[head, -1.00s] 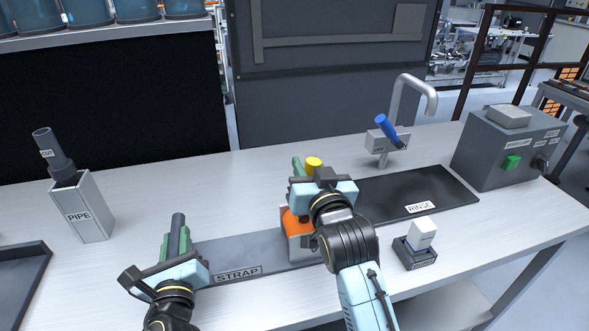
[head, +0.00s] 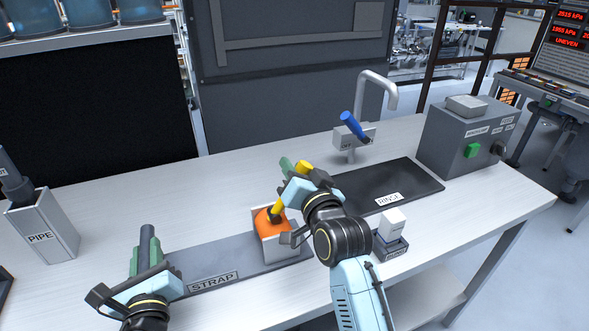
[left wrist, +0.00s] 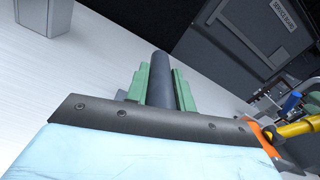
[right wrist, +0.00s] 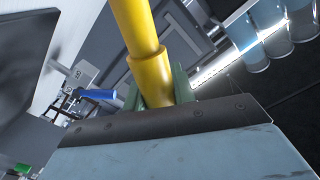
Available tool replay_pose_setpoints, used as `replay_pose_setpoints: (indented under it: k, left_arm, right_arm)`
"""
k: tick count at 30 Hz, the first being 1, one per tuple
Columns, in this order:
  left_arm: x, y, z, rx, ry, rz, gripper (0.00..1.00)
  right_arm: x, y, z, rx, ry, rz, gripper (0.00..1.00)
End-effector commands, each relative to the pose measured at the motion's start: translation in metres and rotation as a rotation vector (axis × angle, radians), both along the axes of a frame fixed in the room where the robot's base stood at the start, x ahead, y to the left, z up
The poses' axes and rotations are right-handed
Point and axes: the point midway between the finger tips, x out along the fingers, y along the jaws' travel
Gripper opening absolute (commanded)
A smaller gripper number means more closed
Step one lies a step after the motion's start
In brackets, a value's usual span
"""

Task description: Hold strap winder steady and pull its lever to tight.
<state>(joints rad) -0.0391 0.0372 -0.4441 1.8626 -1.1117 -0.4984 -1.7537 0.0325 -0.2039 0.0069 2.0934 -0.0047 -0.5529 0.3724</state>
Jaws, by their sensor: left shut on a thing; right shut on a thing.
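The strap winder has an orange drum (head: 268,222) in a light grey housing on a dark base plate (head: 225,262) labelled STRAP. Its yellow lever (head: 279,205) rises from the drum and leans to the right. My right gripper (head: 296,179) is shut on the lever near its upper end; the lever fills the space between the fingers in the right wrist view (right wrist: 143,40). My left gripper (head: 147,262) is shut on an upright dark grey post (head: 147,236) at the plate's left end, also between green fingers in the left wrist view (left wrist: 160,80). The post's foot is hidden.
A RINSE mat (head: 400,187) with a blue-handled tap (head: 352,125) lies to the right. A small white block (head: 391,224) stands in a dark holder beside my right arm. A PIPE holder (head: 42,232) stands far left, and a grey control box (head: 465,140) back right.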

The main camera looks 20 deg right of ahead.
Motion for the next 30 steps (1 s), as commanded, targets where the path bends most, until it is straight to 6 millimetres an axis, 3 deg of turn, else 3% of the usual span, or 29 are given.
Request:
replay_pose_setpoints:
  k: [1,6,7,12,23,30]
  left_arm:
    - [-0.002,0.002,-0.013,0.005,0.028,0.007,0.0]
    - [-0.002,0.002,-0.013,0.005,0.028,0.007,0.0]
    - [-0.002,0.002,-0.013,0.005,0.028,0.007,0.0]
    - [-0.002,0.002,-0.013,0.004,0.028,0.007,0.0]
    - [-0.002,0.002,-0.013,0.004,0.028,0.006,0.0]
    - [-0.002,0.002,-0.013,0.004,0.028,0.006,0.0]
  right_arm:
    - [0.0,-0.002,-0.001,0.006,0.001,-0.003,0.0]
    - [0.0,-0.002,-0.001,0.006,0.001,-0.004,0.0]
    - [0.0,-0.002,-0.001,0.006,0.001,-0.004,0.27]
    - [0.0,-0.001,-0.001,0.004,0.002,-0.003,0.48]
    - [-0.005,-0.001,-0.002,0.001,0.002,-0.002,0.48]
    - [-0.044,-0.001,-0.002,0.002,0.003,-0.001,0.48]
